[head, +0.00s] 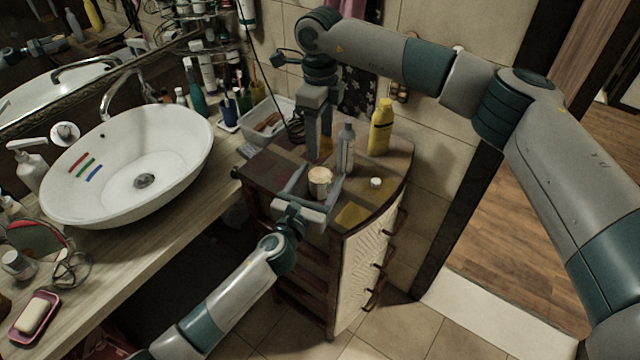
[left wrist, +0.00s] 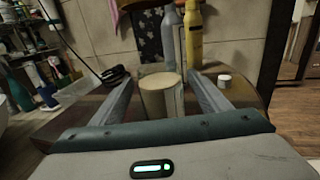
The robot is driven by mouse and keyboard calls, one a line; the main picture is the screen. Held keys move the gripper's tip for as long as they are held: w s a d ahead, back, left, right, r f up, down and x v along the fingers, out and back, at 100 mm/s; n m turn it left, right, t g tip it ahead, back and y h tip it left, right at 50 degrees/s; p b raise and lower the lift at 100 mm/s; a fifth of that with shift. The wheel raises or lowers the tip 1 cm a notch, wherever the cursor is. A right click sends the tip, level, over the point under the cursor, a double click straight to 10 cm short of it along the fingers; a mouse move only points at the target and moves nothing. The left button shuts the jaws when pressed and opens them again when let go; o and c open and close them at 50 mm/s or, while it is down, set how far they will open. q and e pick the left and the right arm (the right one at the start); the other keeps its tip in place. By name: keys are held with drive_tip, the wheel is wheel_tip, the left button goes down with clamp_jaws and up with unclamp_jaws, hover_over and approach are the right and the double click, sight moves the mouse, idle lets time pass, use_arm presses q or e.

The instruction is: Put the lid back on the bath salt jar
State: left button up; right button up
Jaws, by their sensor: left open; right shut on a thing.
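The bath salt jar (head: 320,183), a small beige cylinder with a pale top, stands upright on the wooden cabinet top. It also shows in the left wrist view (left wrist: 159,98). My left gripper (head: 319,174) is open, with one finger on each side of the jar; I cannot tell whether they touch it. My right gripper (head: 318,146) points down above and behind the jar, shut on a brown piece that looks like the lid (head: 326,147). The lid is mostly hidden by the fingers; its brown edge shows at the top of the left wrist view (left wrist: 143,4).
A grey bottle (head: 346,150) stands close behind the jar, with a yellow bottle (head: 380,128) farther right. A small white cap (head: 376,183) and a yellow flat item (head: 352,214) lie on the cabinet (head: 270,170). The basin (head: 190,155) is to the left.

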use_arm(q)
drive_tip(key=shift+x, duration=1.95)
drive_tip(key=c, duration=1.6)
use_arm(e)
hover_over(320, 170)
drive_tip(key=shift+w+f, duration=0.1)
drive_tip(key=shift+f, duration=2.4)
drive_tip(key=shift+f, duration=0.1)
drive_tip(key=shift+f, duration=0.75)
drive_tip(key=shift+f, duration=0.55)
use_arm(q)
clamp_jaws()
use_arm(e)
drive_tip(key=shift+m, duration=0.3)
